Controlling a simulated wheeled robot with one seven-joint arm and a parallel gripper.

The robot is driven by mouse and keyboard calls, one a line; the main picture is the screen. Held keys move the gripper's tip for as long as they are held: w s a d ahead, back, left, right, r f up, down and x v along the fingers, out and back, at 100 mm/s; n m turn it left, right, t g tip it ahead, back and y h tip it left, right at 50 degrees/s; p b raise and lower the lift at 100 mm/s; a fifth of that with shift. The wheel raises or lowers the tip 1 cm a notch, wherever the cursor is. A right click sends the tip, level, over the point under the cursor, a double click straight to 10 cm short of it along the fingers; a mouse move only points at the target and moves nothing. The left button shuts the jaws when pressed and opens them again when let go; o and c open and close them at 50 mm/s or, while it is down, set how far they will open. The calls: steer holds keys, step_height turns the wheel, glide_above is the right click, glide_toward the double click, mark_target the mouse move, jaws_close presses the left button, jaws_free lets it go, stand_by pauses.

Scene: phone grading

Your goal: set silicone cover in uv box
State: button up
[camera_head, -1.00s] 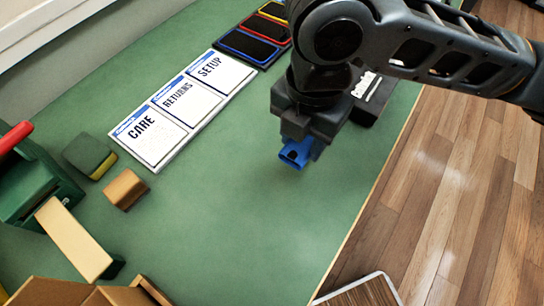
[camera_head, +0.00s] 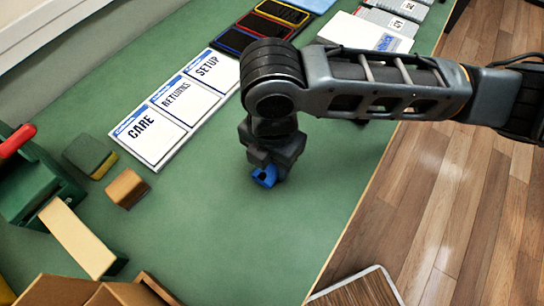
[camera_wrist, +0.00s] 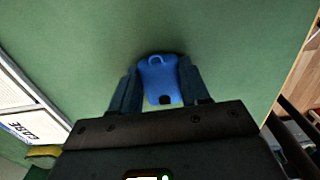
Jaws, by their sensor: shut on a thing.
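The blue silicone cover (camera_head: 264,177) is in my gripper (camera_head: 268,167), over the green table to the right of the printed cards. In the wrist view the cover (camera_wrist: 160,80) sits between the two dark fingers of my gripper (camera_wrist: 156,92), which are shut on its sides. A loop shows at its far end and a dark opening at its near end. I cannot tell whether the cover touches the table. I cannot make out which thing is the UV box.
Cards marked CARE, RETURNS and SETUP (camera_head: 148,137) lie left of my gripper. Color-rimmed trays (camera_head: 246,40) lie behind. A sponge (camera_head: 89,156), a brown block (camera_head: 127,188) and a green device with a red handle (camera_head: 32,185) are at left. The front middle table is clear.

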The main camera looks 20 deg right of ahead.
steer(key=shift+f, duration=0.15)
steer(key=o, duration=1)
step_height(320, 180, up, 12)
steer(key=shift+r, duration=0.2)
